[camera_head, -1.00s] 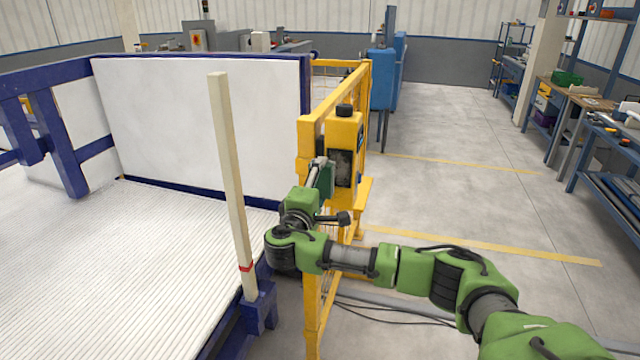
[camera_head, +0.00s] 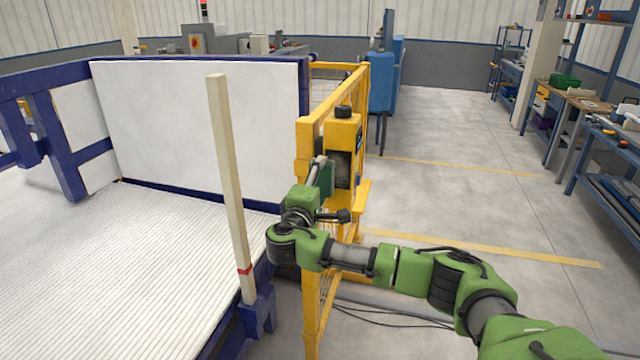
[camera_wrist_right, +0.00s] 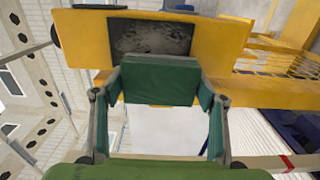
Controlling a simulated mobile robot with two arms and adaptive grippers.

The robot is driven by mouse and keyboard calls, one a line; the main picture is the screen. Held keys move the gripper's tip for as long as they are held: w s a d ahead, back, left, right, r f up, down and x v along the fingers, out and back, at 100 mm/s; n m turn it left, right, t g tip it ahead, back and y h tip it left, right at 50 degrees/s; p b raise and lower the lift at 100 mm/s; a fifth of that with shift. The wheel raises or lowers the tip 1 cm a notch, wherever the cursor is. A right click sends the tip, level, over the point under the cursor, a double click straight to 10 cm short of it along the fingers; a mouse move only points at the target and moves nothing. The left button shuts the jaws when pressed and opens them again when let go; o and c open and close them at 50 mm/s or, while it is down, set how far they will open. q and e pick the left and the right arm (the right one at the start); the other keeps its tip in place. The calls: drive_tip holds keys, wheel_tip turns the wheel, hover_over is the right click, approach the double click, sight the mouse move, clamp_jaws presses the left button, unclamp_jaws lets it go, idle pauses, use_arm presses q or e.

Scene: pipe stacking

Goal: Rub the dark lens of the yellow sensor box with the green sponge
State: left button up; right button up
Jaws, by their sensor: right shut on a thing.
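The yellow sensor box (camera_head: 342,133) is fixed on the yellow fence post, with a black knob on top. Its dark lens (camera_head: 342,166) faces my right gripper and shows a greyish smudged patch in the right wrist view (camera_wrist_right: 150,36). My right gripper (camera_wrist_right: 158,92) is shut on the green sponge (camera_wrist_right: 158,82), a dark green block held between its two fingers. In the head view the sponge (camera_head: 326,178) is right at the lens and hides part of it. Whether it touches the lens, I cannot tell. My left gripper is out of view.
The yellow fence (camera_head: 318,290) runs below and behind the box. A pale upright post with a red band (camera_head: 228,170) and a blue-framed ribbed white bed (camera_head: 120,260) stand left. Open floor (camera_head: 450,200) and workbenches (camera_head: 575,100) lie right.

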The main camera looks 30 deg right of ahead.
sight(340, 165)
drive_tip(key=shift+w+d, duration=0.15)
drive_tip(key=shift+d, duration=0.1)
